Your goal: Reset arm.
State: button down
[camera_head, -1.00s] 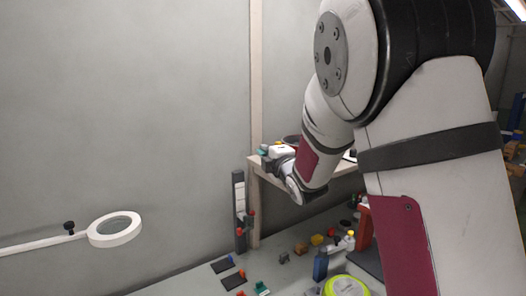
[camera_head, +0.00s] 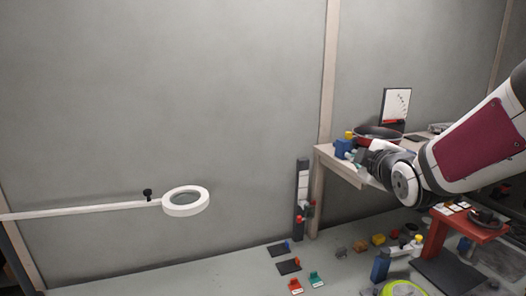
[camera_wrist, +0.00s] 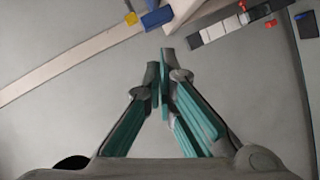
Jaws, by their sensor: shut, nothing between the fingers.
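My gripper (camera_wrist: 162,72) shows in the wrist view with its two teal-lined fingers brought together at the tips and nothing between them. Behind the fingertips is a plain grey surface. In the head view my arm comes in from the right edge, and its wrist is in front of the wooden shelf table (camera_head: 333,165). The fingers are small in that view and partly lost against the objects on the shelf.
A red pan (camera_head: 378,132) and a blue block (camera_head: 343,148) are on the shelf.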

jog(key=s+a+f+m+g, duration=0.2)
jog(key=s+m+g, duration=0.3)
jog(key=s, duration=1)
jog(key=s+a+f+m+g, duration=0.2)
jog(key=s+m, duration=0.6)
jog(key=s, duration=0.8)
jog(key=f+g, duration=0.1)
jog(key=g, duration=0.1)
jog(key=shift+s+a+g, duration=0.15)
jog(key=shift+a+g, duration=0.25)
dwell(0.5)
